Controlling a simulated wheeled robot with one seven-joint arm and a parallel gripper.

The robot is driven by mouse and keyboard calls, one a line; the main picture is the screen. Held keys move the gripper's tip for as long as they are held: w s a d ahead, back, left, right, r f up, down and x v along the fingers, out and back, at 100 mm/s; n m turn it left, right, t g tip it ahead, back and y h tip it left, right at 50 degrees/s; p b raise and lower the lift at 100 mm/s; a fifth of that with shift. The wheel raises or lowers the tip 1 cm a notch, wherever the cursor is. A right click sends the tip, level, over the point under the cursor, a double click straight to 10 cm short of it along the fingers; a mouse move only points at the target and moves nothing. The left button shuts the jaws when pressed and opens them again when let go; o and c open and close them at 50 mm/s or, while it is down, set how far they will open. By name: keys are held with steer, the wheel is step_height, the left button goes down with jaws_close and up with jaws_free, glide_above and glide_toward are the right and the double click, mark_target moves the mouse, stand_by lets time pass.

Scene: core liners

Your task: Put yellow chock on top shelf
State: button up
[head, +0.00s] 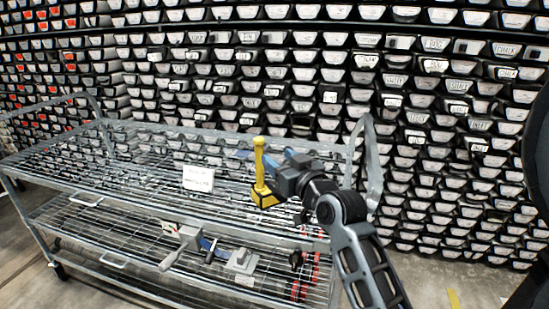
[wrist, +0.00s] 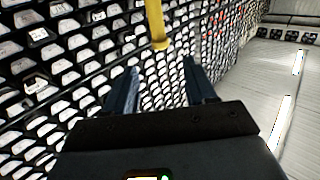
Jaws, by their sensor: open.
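The yellow chock (head: 261,175) is in the head view, with an upright yellow handle and a yellow-and-black base. Its base appears at the right part of the cart's top wire shelf (head: 130,160); whether it rests on the mesh or is just above it is unclear. My gripper (head: 266,162) is beside the handle, on its right. In the wrist view, my gripper (wrist: 160,72) is open, with nothing between the fingers. The end of the yellow handle (wrist: 157,25) shows just beyond the fingertips, roughly centred. The chock's base is out of the wrist view.
A white sign (head: 198,178) is on the top shelf. The lower shelf (head: 110,235) holds a grey tool (head: 182,247), a grey block (head: 241,261) and red items (head: 305,275). Racks of core liners (head: 440,120) fill the background. The top shelf's left part is clear.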

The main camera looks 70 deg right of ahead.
steer(key=shift+s+a, duration=0.15)
steer(key=shift+s, duration=0.05)
steer(key=s+a+f+n+y, duration=0.1)
steer(key=a+f, duration=0.2)
steer(key=a, duration=0.3)
steer(key=s+a+f+n+t+y, duration=0.1)
steer(key=a+f+y, duration=0.15)
steer(key=a, duration=0.45)
steer(key=s+a+f+n+y, duration=0.1)
steer(key=s+a+f, duration=0.1)
steer(key=a+f, duration=0.3)
steer(key=s+a+r+n+y, duration=0.2)
steer(key=s+a+n+y, duration=0.3)
steer(key=s+a, duration=1)
steer(key=shift+s+a+y, duration=0.15)
steer(key=shift+a+y, duration=0.9)
steer(key=shift+a, duration=0.1)
